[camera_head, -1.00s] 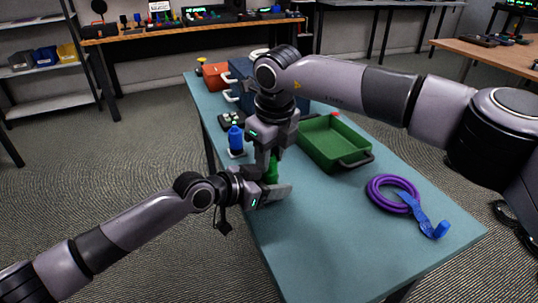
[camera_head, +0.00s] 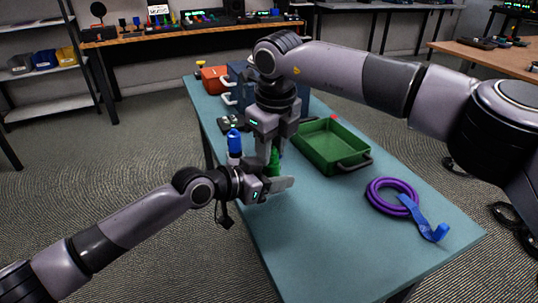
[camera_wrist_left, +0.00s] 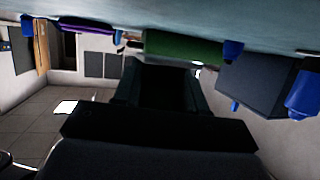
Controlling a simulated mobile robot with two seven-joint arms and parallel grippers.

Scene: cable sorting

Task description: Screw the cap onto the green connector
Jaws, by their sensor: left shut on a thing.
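The green connector (camera_head: 273,161) shows as a small upright green piece between my two grippers in the head view. My left gripper (camera_head: 276,185) comes in from the left, low over the table's left edge, and is shut on the green connector's lower part. My right gripper (camera_head: 268,153) points straight down just above it, with its fingers at the connector's top. The cap cannot be made out among the fingers, and I cannot tell whether those fingers are shut. In the left wrist view dark gripper parts (camera_wrist_left: 165,85) fill the middle, and the connector is hidden.
A blue connector (camera_head: 235,141) stands upright close behind my left gripper. A green tray (camera_head: 345,160) lies to the right, with a purple cable coil (camera_head: 374,198) and blue strap (camera_head: 428,222) nearer. An orange box (camera_head: 213,80) and dark blue box stand behind. The front table (camera_head: 320,250) is clear.

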